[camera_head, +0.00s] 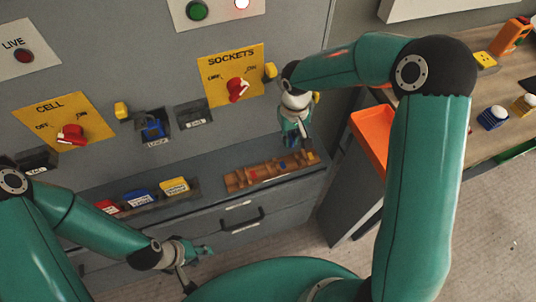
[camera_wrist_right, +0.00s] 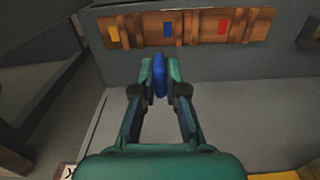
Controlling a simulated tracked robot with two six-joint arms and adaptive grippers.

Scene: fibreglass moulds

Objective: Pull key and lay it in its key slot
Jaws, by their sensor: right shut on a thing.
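My right gripper (camera_head: 294,142) hangs just above and behind the wooden key tray (camera_head: 237,181) on the cabinet ledge. In the right wrist view, the right gripper (camera_wrist_right: 160,72) is shut on a blue key (camera_wrist_right: 160,80), seen edge-on between the fingertips. The tray also shows there (camera_wrist_right: 190,32), with yellow, blue and red marks along its slots. The key is apart from the tray in that view; its lower end is hard to see. My left gripper (camera_head: 192,262) is low at the front, its fingers apart and empty, away from the tray.
A grey panel carries a CELL switch (camera_head: 71,134), a SOCKETS switch (camera_head: 236,89) and a blue lock piece (camera_head: 152,127). Labelled red, blue and yellow tags (camera_head: 142,197) stand on the ledge at left. An orange bin (camera_head: 372,135) stands right of the cabinet, beside a workbench.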

